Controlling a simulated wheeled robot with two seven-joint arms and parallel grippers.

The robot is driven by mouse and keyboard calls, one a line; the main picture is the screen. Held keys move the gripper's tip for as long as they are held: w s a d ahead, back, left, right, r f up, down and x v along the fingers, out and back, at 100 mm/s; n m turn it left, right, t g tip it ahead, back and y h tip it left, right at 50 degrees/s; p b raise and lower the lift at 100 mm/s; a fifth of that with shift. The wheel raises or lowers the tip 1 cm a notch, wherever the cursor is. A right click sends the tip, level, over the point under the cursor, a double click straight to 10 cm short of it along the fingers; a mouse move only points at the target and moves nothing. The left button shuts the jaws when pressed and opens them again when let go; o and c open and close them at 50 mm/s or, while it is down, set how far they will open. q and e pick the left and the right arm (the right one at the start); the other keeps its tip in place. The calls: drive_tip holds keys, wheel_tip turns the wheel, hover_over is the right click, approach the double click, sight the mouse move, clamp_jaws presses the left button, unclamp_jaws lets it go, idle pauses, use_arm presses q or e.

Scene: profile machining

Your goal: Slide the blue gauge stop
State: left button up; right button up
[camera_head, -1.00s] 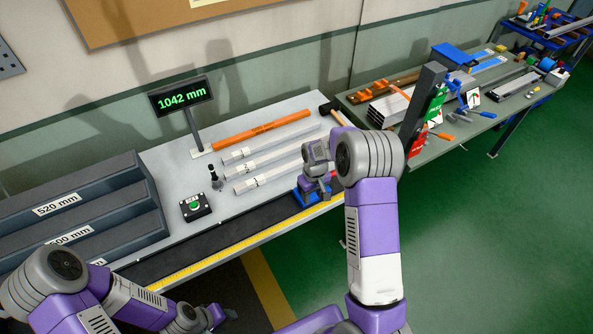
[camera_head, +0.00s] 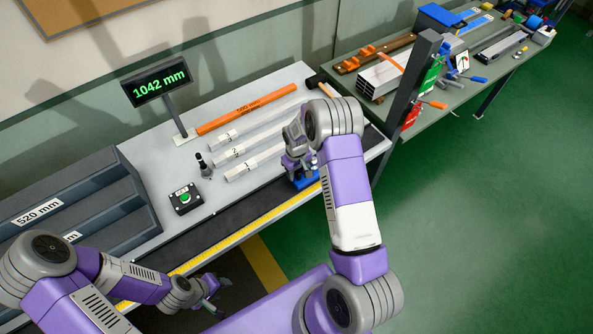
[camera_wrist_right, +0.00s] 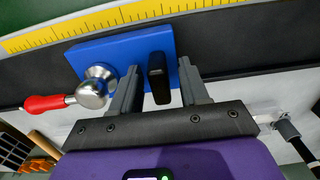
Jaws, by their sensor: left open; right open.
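The blue gauge stop (camera_head: 306,181) sits on the dark rail beside the yellow ruler (camera_head: 240,234); my right gripper partly hides it in the head view. In the right wrist view the stop (camera_wrist_right: 120,52) is a blue block with a black upright grip (camera_wrist_right: 158,78) and a silver clamp lever with a red handle (camera_wrist_right: 45,102). My right gripper (camera_wrist_right: 155,84) is open, its fingers on either side of the black grip; contact cannot be told. The display (camera_head: 157,82) reads 1042 mm. My left gripper (camera_head: 222,297) is open and empty at the lower left, in front of the bench.
White profiles (camera_head: 256,158) and an orange bar (camera_head: 246,109) lie on the bench behind the rail. A green button box (camera_head: 185,198) stands left of them. Grey bins (camera_head: 85,208) fill the bench's left end. A dark post (camera_head: 418,75) rises at the right.

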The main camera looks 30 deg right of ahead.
clamp_jaws()
drive_tip(key=shift+d, duration=0.1)
idle(0.3)
